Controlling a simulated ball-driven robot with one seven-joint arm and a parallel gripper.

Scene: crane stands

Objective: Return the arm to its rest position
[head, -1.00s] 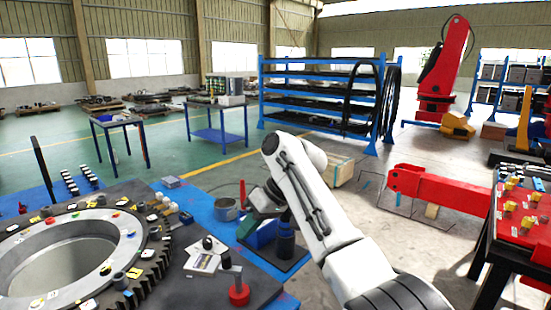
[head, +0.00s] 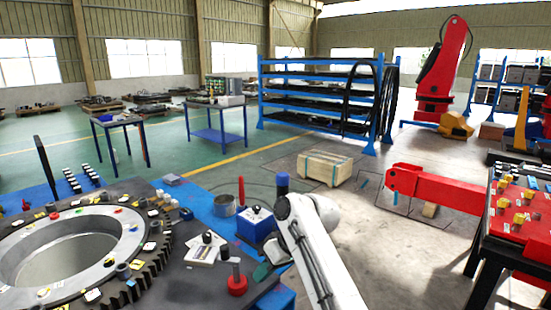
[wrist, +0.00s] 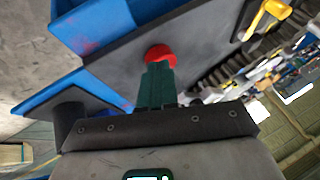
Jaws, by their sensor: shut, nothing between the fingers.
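My white arm (head: 318,262) is folded low at the bottom middle of the head view. My gripper (head: 263,271) shows at its left side, close to the dark table edge and right of the red-based post. In the wrist view the green fingers of my gripper (wrist: 158,75) are together, with nothing between them. A red round thing (wrist: 161,53) shows just beyond the fingertips; I cannot tell the gap between them.
A blue box (head: 255,224), a grey cup (head: 224,205) and a red-based post (head: 237,283) stand near my gripper. A large toothed ring (head: 131,231) lies at left. A wooden crate (head: 325,169) and a red crane beam (head: 440,188) stand beyond.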

